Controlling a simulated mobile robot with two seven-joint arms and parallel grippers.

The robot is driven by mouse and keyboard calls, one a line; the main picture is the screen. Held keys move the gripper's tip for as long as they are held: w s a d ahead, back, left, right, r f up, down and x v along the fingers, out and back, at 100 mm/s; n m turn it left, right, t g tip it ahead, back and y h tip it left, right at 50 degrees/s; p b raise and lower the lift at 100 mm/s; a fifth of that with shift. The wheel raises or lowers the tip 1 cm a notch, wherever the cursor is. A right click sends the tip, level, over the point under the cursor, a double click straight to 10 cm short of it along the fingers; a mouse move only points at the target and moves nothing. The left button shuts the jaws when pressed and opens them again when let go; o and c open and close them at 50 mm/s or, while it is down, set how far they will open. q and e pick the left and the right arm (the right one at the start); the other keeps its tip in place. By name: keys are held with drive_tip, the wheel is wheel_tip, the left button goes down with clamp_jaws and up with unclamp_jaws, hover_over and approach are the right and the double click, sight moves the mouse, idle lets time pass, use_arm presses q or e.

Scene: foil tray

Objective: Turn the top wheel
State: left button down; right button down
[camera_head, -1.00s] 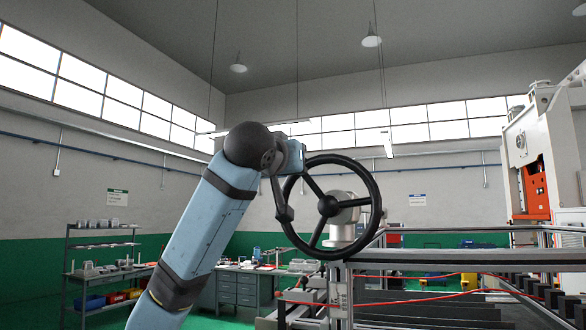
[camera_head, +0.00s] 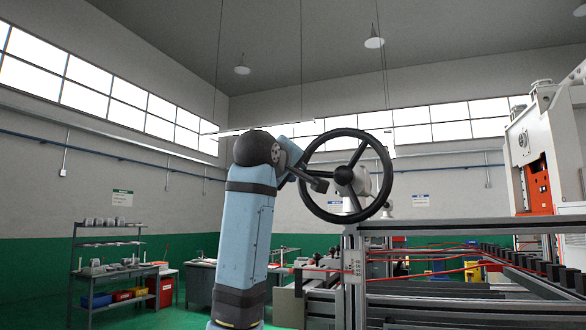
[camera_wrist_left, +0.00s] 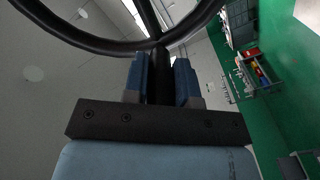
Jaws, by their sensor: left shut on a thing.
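A black three-spoke hand wheel (camera_head: 343,174) stands upright near the middle of the head view. Its pale mount shows behind the hub. My left gripper (camera_head: 306,176) reaches the wheel's left side. In the left wrist view both blue fingers (camera_wrist_left: 160,80) flank a dark bar of the wheel, which looks like a spoke, and the wheel's rim (camera_wrist_left: 85,42) curves across the top. The gripper is shut on the wheel; the exact contact is partly hidden in the head view. My right gripper is not in view.
A metal frame (camera_head: 450,227) with red cables lies below and right of the wheel. A white and orange machine (camera_head: 537,185) stands at the right. A shelf with bins (camera_head: 108,242) and a desk stand behind at the left.

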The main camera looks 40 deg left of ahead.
use_arm(q)
drive_tip(key=shift+a+f+n+b, duration=0.1)
drive_tip(key=shift+f+n+b, duration=0.3)
drive_tip(key=shift+f+n, duration=0.3)
drive_tip(key=shift+r, duration=0.1)
drive_tip(key=c, duration=0.9)
unclamp_jaws()
drive_tip(key=shift+s, duration=0.1)
drive_tip(key=b+v, duration=0.3)
drive_tip(key=v, duration=1)
drive_tip(key=shift+s, duration=0.35)
